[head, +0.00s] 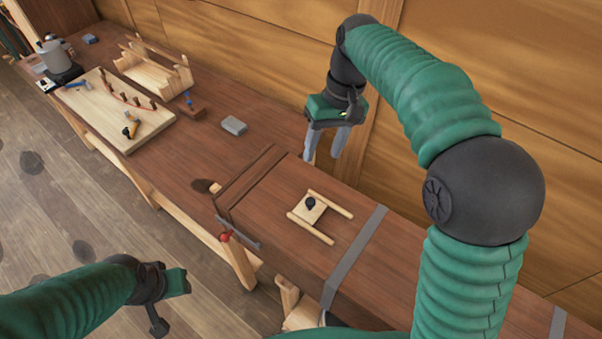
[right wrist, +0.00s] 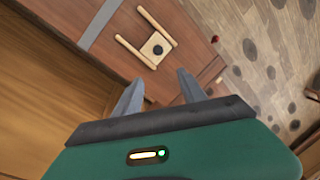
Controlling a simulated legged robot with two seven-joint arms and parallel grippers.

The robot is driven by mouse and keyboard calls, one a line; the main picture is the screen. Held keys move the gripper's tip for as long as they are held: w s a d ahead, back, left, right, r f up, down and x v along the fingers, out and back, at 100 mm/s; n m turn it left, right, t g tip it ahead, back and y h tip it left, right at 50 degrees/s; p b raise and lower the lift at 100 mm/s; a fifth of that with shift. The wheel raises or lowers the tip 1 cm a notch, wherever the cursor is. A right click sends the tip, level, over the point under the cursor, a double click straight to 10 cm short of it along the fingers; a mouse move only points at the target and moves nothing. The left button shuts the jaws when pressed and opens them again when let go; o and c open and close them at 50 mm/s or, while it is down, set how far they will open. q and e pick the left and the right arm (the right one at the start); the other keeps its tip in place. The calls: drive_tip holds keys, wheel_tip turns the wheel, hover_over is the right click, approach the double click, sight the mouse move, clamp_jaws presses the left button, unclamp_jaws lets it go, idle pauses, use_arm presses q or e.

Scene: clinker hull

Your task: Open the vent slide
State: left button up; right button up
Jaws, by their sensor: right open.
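The vent slide (head: 307,211) is a small pale wooden plate with a black knob (head: 310,203), lying between two pale wooden rails (head: 331,204) on the brown wooden box top. In the right wrist view the slide (right wrist: 151,53) and its knob (right wrist: 158,50) lie beyond the fingertips. My right gripper (head: 326,158) is open and empty, its fingers pointing down near the wall, behind the slide and apart from it. My left gripper (head: 176,283) is at the lower left, over the floor in the picture; its jaws are not clear.
A grey strap (head: 356,255) crosses the box right of the rails. A red-knobbed clamp (head: 236,236) sits at the box's front left edge. Further left are a grey block (head: 234,125), a pale board (head: 118,111) with tools, a wooden rack (head: 153,69) and a pot (head: 56,58).

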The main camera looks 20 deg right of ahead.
drive_tip(key=p, duration=0.1)
approach(311, 198)
drive_tip(key=f, duration=0.3)
drive_tip(key=a+f+p, duration=0.1)
drive_tip(key=f, duration=0.2)
drive_tip(key=a+f+p, duration=0.1)
drive_tip(key=f, duration=0.2)
drive_tip(key=shift+f, duration=0.1)
drive_tip(key=shift+s+a+f, duration=0.1)
drive_tip(key=shift+f, duration=0.1)
drive_tip(key=shift+s+r, duration=0.1)
drive_tip(key=shift+s, duration=0.3)
drive_tip(key=shift+w, duration=0.25)
drive_tip(key=c, duration=0.7)
clamp_jaws()
use_arm(q)
drive_tip(key=v, duration=0.4)
drive_tip(key=shift+s+d+f, duration=0.1)
drive_tip(key=shift+s+d, duration=0.05)
drive_tip(key=shift+s, duration=0.25)
